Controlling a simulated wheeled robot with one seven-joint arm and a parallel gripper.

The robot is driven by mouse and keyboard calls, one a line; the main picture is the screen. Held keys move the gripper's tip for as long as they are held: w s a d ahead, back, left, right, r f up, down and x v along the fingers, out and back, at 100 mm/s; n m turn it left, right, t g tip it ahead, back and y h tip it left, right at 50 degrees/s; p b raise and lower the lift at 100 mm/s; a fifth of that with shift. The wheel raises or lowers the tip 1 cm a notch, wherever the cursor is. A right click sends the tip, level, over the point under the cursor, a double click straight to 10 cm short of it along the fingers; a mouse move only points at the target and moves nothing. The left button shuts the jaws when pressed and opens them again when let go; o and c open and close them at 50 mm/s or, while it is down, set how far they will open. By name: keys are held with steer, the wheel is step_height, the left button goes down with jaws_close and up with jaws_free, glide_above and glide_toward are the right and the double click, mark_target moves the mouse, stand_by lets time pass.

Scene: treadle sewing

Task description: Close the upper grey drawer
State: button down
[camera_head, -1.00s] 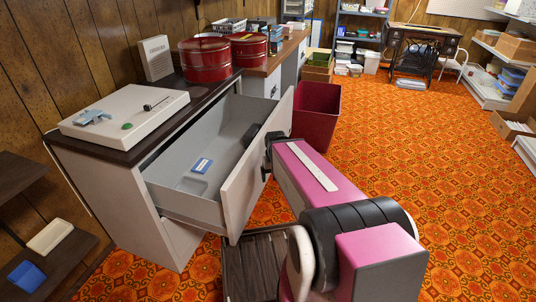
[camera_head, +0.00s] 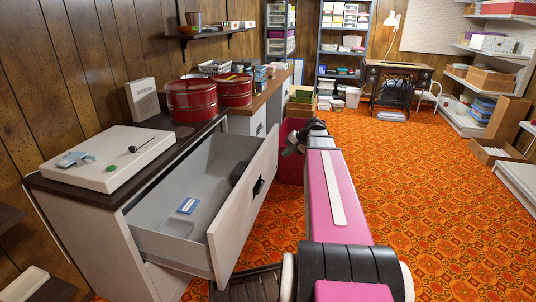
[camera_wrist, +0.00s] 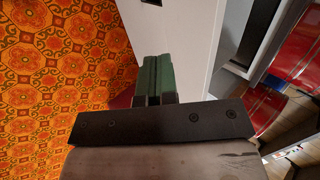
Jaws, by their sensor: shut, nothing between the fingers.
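The upper grey drawer (camera_head: 245,205) stands well open from the cabinet in the head view. Its pale front panel faces right and carries a dark handle (camera_head: 258,187). A blue-labelled item (camera_head: 187,206) and a dark object lie inside. My gripper (camera_head: 289,149) is by the far end of the drawer front, apart from the handle. In the wrist view its green fingers (camera_wrist: 157,78) are shut and empty, beside a pale panel (camera_wrist: 185,28) that looks like the drawer front. Whether they touch it I cannot tell.
A dark red bin (camera_head: 291,170) stands behind my gripper, partly hidden. The patterned carpet (camera_head: 420,190) to the right is clear.

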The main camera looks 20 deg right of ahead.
steer(key=w+d+r+t+y, duration=0.1)
steer(key=w+d+r, duration=0.1)
steer(key=d+r, duration=0.15)
glide_toward(263, 156)
step_height(263, 156, down, 4)
steer(key=w+a, duration=0.1)
steer(key=a, duration=0.2)
steer(key=shift+w+a+f, duration=0.1)
steer(key=shift+w+f, duration=0.05)
steer(key=shift+w, duration=0.25)
steer(key=shift+w+a, duration=0.3)
steer(key=shift+a, duration=0.25)
steer(key=w+a, duration=0.7)
steer(key=a, duration=0.6)
steer(key=w+a, duration=0.7)
steer(key=a, duration=0.5)
steer(key=shift+w+a, duration=0.4)
steer(key=shift+d, duration=0.1)
